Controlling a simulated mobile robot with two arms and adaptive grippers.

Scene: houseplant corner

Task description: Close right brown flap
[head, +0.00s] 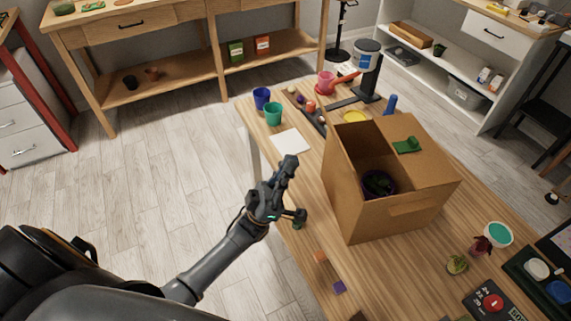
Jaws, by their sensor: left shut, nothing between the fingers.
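A brown cardboard box (395,222) stands on the wooden table. Its right brown flap (428,162) lies roughly level over the right part of the top, and a small green item (408,145) rests on it. The left part of the top is open, and a dark pot with a purple rim (379,184) shows inside. My left gripper (290,163) is shut and empty, above the table's left edge, left of the box and apart from it. My right gripper is not in view.
A white sheet (290,142), a blue cup (261,98) and a green cup (273,114) are beyond my left gripper. Small blocks (339,287) lie near the table's left edge. A teal-topped pot (498,234) and small plants are right of the box.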

